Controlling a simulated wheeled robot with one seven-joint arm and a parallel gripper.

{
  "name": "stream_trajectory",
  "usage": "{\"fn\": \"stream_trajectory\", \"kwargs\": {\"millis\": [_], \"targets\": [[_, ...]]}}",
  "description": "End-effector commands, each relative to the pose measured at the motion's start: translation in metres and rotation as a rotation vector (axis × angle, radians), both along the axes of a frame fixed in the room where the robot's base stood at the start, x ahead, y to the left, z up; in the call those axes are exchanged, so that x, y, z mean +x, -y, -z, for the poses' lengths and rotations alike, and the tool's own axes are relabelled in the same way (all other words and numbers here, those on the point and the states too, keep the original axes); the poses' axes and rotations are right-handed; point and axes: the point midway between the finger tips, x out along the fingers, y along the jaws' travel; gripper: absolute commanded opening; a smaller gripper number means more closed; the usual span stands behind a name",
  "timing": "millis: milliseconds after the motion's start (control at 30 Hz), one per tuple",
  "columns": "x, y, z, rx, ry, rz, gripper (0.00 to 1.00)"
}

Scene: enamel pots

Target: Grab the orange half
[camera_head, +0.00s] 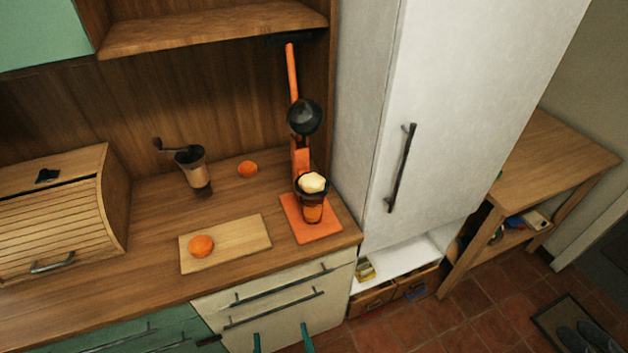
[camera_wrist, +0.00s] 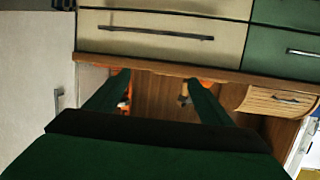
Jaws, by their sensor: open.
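A rounded orange piece (camera_head: 201,246) lies on the cutting board (camera_head: 256,257). A second one (camera_head: 247,169) lies farther back on the wooden counter. Both show only orange peel, so I cannot tell whether either is a half. A pale yellow rounded piece (camera_head: 312,183) sits on top of the juicer's cup; what it is stays unclear. My gripper (camera_head: 281,337) is open and empty, low in front of the cream drawers, apart from all of these. In the wrist view its two green fingers (camera_wrist: 156,82) stand wide apart, with small orange patches partly hidden behind them.
The orange lever juicer (camera_head: 300,158) stands on an orange mat (camera_head: 296,229) at the counter's right. A hand grinder (camera_head: 192,170) stands behind the board, and a roll-top bread box (camera_head: 60,225) is at left. A white cabinet (camera_head: 440,100) is at right. A shelf (camera_head: 215,32) hangs above.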

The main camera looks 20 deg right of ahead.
Motion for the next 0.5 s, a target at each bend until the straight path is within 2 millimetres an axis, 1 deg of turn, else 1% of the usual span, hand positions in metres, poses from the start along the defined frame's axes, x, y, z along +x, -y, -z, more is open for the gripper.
{"fn": "stream_trajectory", "kwargs": {"millis": [33, 200, 367, 500], "targets": [[0.019, 0.006, -0.008, 0.0, 0.01, 0.013, 0.75], [0.068, 0.027, -0.029, 0.003, 0.002, 0.054, 0.75], [0.108, 0.049, -0.057, 0.003, -0.005, 0.093, 0.75], [0.138, 0.071, -0.087, 0.001, -0.012, 0.128, 0.75]]}}
